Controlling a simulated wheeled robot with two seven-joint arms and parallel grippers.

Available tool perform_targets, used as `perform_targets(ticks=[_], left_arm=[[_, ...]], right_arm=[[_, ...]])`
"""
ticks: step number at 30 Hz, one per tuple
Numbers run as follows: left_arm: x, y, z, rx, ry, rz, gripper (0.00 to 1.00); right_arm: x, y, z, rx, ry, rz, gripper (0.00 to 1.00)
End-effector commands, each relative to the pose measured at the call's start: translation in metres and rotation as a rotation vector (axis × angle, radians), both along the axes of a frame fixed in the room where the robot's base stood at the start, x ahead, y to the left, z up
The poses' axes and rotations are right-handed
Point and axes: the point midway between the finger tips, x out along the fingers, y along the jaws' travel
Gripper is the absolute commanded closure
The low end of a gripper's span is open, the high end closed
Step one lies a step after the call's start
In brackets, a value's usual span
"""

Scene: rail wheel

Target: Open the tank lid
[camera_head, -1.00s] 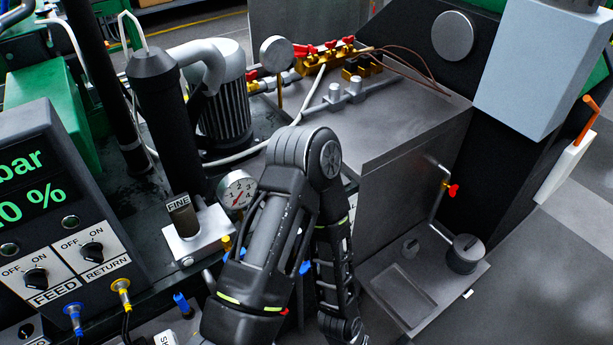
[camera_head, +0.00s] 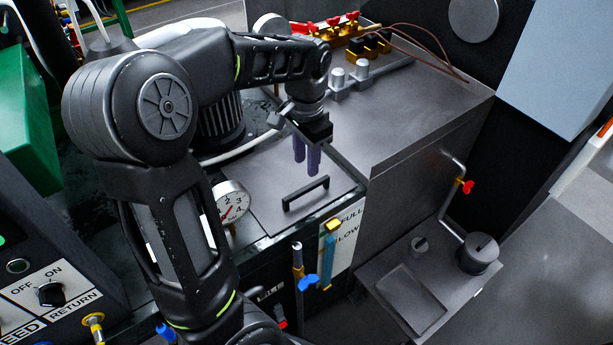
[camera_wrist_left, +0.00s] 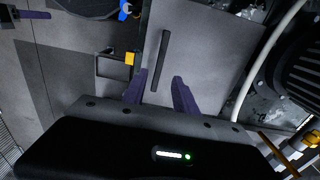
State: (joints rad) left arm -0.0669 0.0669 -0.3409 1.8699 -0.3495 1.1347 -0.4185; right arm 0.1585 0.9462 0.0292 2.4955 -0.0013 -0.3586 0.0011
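The tank lid (camera_head: 268,190) is a flat grey plate, lying flat in the head view, with a black bar handle (camera_head: 305,193) near its front right edge. My left gripper (camera_head: 306,173) is above the lid, just behind and above the handle in the picture. Its two purple fingers are apart with nothing between them. In the left wrist view the handle (camera_wrist_left: 164,62) shows beyond the fingertips (camera_wrist_left: 157,82), roughly in line with the gap. A purple bar like a gripper finger (camera_wrist_left: 32,14) shows at the top left there, perhaps my right gripper; its opening cannot be told.
A taller grey cabinet (camera_head: 408,115) stands right of the lid. A round gauge (camera_head: 232,201) sits at its front left. The level gauge (camera_head: 330,246) and a blue-handled valve (camera_head: 308,282) are below the front edge. A pale hose (camera_head: 235,152) runs behind.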

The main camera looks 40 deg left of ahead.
Motion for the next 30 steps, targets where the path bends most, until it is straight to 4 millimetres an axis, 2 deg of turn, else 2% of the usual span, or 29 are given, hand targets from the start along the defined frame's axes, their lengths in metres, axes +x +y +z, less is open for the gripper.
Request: perform_targets(ticks=[8,11,22,30], left_arm=[[0.0,-0.001,-0.006,-0.001,0.002,0.001,0.65],[0.0,-0.001,-0.015,-0.001,0.002,0.001,0.65],[0.0,-0.001,-0.069,-0.002,0.004,0.002,0.65],[0.0,-0.001,-0.08,-0.002,0.001,0.002,0.65]], right_arm=[[0.0,0.0,0.0,0.0,0.0,0.0,0.64],[0.0,0.0,-0.001,0.0,0.0,0.0,0.64],[0.0,0.0,-0.002,0.0,0.0,0.0,0.64],[0.0,0.0,-0.003,0.0,0.0,0.0,0.64]])
